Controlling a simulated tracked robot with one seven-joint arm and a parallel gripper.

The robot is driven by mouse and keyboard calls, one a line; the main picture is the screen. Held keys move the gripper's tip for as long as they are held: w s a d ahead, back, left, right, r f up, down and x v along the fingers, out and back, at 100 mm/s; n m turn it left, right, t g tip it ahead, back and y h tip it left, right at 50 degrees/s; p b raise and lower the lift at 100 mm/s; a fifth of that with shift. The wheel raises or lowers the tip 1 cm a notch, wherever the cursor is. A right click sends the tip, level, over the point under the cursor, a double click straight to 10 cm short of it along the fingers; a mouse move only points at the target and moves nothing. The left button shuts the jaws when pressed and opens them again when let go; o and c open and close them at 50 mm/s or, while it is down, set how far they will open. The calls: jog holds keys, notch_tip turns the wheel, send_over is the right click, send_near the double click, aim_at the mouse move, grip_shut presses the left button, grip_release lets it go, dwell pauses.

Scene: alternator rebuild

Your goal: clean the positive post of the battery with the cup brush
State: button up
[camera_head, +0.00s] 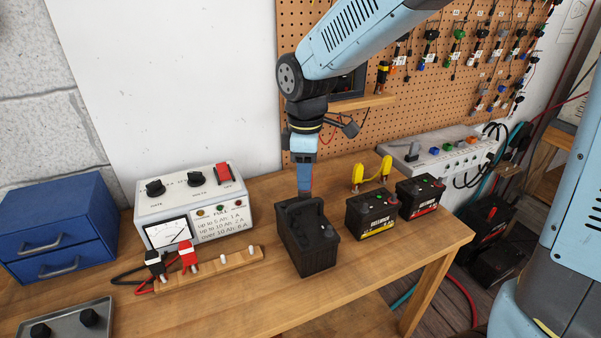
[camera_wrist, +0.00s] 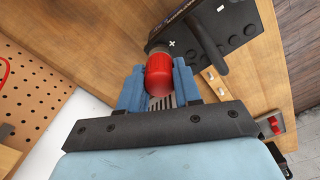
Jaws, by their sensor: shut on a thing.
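The black battery (camera_head: 308,255) with a carry handle stands on the bench, and its top with a white plus mark also shows in the wrist view (camera_wrist: 240,18). My gripper (camera_head: 304,190) points down at the battery's far left end. In the wrist view my blue fingers (camera_wrist: 160,88) are shut on a rounded red piece, which I take as the cup brush (camera_wrist: 159,76). Its greyish far end is at the battery top beside the plus mark. The positive post is hidden there, and I cannot tell whether the brush touches it.
A charger (camera_head: 195,210) stands left, with black (camera_head: 155,262) and red (camera_head: 188,256) clamps on a wooden strip (camera_head: 215,269). Two smaller batteries (camera_head: 373,216) (camera_head: 420,195) and a yellow-handled item (camera_head: 371,173) stand close on the right. Blue drawers (camera_head: 60,235) and a metal tray (camera_head: 65,322) lie far left.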

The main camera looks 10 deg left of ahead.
jog(key=shift+r, duration=3.75)
